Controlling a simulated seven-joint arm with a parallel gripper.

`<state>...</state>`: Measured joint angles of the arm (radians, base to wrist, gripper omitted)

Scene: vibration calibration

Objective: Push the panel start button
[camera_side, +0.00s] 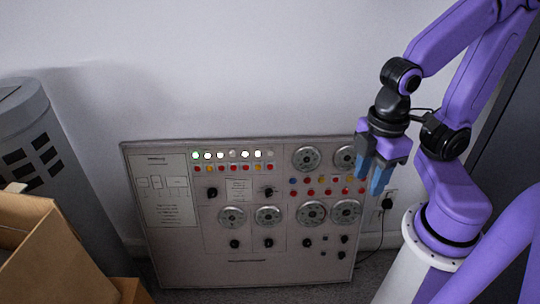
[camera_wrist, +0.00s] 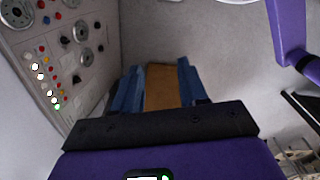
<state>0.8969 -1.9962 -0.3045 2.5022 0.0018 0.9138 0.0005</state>
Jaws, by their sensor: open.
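The control panel (camera_side: 270,275) stands upright against the wall in the side view, with dials, knobs, lit lamps and rows of small coloured buttons. It also shows along the left of the wrist view (camera_wrist: 93,18). Which button is the start button cannot be read. Red, yellow and blue buttons (camera_side: 310,192) sit at the panel's right, below two dials. My gripper (camera_side: 371,181) is open and empty, with blue fingers pointing down, at the panel's upper right edge in the side view. In the wrist view my gripper's blue fingers (camera_wrist: 158,88) are apart and to the right of the panel.
A grey bin (camera_side: 35,150) and an open cardboard box (camera_side: 45,250) stand left of the panel. A wall socket with a black plug (camera_side: 388,203) is right of it. A brown thing (camera_wrist: 161,90) shows beyond my fingers in the wrist view. The wall above the panel is clear.

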